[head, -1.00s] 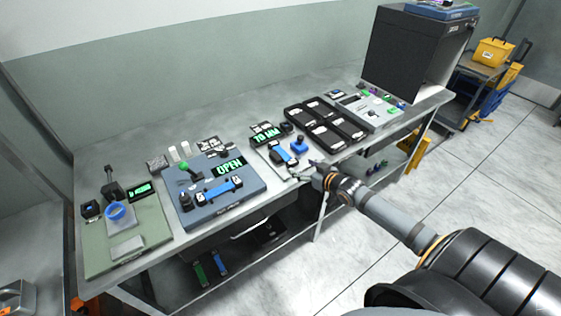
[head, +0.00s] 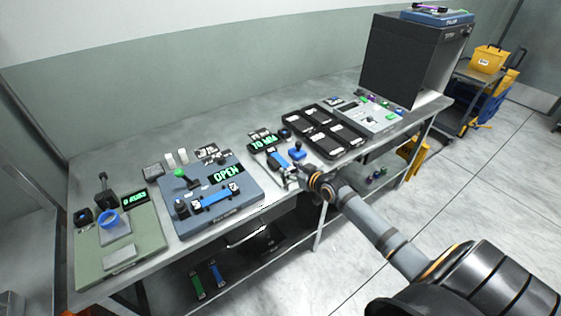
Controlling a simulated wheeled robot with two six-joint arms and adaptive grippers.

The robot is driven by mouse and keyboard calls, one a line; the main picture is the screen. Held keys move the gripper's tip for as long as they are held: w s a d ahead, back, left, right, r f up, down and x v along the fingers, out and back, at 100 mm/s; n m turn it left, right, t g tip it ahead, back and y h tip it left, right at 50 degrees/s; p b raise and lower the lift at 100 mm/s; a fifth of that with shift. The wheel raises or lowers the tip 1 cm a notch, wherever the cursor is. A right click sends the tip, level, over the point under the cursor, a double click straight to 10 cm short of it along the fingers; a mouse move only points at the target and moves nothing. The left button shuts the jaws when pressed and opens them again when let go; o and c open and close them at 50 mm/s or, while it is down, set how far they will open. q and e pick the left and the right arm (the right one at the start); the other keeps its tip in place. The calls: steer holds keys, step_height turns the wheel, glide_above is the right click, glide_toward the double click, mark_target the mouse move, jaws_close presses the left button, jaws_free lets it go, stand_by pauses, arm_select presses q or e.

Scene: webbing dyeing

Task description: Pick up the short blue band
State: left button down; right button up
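A short blue band (head: 278,160) lies on the small measuring station in the middle of the table, in front of a green-lit display (head: 264,142). A longer blue band (head: 214,197) is stretched across the blue-grey device marked OPEN. My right gripper (head: 291,177) is at the front edge of the small station, just right of and nearer than the short band. Its fingers look spread, with no band seen between them, though they are small in the picture. My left gripper is not in view.
A blue block (head: 297,152) stands close right of the short band. Black trays (head: 333,144) lie behind my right gripper. A green scale (head: 135,262) with a blue roll (head: 110,219) is at left. Green and blue strips (head: 217,273) lie on the lower shelf.

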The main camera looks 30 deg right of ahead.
steer(key=c, duration=0.7)
steer(key=shift+r, duration=0.5)
steer(key=r, duration=0.1)
steer(key=r+p, duration=0.1)
steer(key=r, duration=0.1)
steer(key=shift+s+d+r, duration=0.1)
steer(key=shift+s+r, duration=0.1)
steer(key=shift+s, duration=0.2)
steer(key=r+p+v, duration=0.1)
steer(key=p+v, duration=0.4)
steer(key=p, duration=0.1)
steer(key=a+p+v, duration=0.1)
steer(key=p+v, duration=0.4)
steer(key=p, duration=0.1)
steer(key=w+r+p+v, duration=0.1)
steer(key=p+v, duration=0.4)
steer(key=p, duration=0.2)
steer(key=shift+s+a+r, duration=0.2)
steer(key=shift+r, duration=0.2)
